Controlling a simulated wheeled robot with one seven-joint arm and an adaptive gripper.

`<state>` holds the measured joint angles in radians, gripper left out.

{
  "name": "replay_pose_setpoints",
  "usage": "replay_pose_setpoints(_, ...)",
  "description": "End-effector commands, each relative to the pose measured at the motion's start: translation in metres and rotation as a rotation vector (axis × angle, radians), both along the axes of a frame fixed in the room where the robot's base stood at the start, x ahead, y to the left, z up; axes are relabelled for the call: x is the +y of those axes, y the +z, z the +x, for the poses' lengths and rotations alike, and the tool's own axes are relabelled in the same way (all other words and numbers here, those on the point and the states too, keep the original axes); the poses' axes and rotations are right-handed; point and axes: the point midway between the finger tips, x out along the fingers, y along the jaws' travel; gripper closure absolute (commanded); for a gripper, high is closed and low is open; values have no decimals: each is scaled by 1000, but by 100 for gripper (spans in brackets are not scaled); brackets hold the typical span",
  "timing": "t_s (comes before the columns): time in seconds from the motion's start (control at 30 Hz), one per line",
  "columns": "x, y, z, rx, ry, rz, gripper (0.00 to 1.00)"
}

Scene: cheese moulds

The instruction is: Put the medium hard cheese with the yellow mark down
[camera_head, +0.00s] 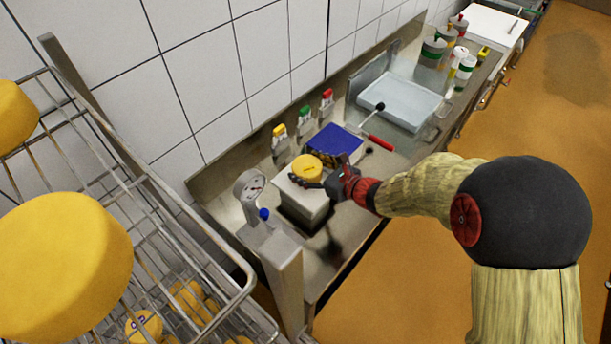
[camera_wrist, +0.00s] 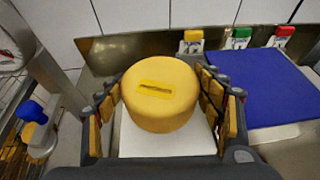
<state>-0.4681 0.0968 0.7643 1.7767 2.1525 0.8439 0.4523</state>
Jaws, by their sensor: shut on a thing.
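The medium hard cheese is a yellow wheel (camera_wrist: 160,105) with a yellow label on its top. In the wrist view it is between the two fingers of my gripper (camera_wrist: 162,112), which is shut on it. A white block (camera_wrist: 165,144) with a flat top lies under the cheese in that view. I cannot tell whether the cheese touches it. In the head view the cheese (camera_head: 308,167) shows over the pale block (camera_head: 303,201), with my gripper (camera_head: 318,178) reaching in from the right.
A blue mat (camera_head: 336,141) lies just behind the cheese. A gauge on a post (camera_head: 250,185) stands at the left. Holders with yellow, green and red tops (camera_head: 304,116) line the wall. A wire rack (camera_head: 160,215) with more cheeses fills the left.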

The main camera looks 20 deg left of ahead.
Motion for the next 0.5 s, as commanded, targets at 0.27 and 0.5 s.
replay_pose_setpoints(0.27,9,-17,5,1,2,0,57)
replay_pose_setpoints(0.5,9,-41,6,-2,1,1,57)
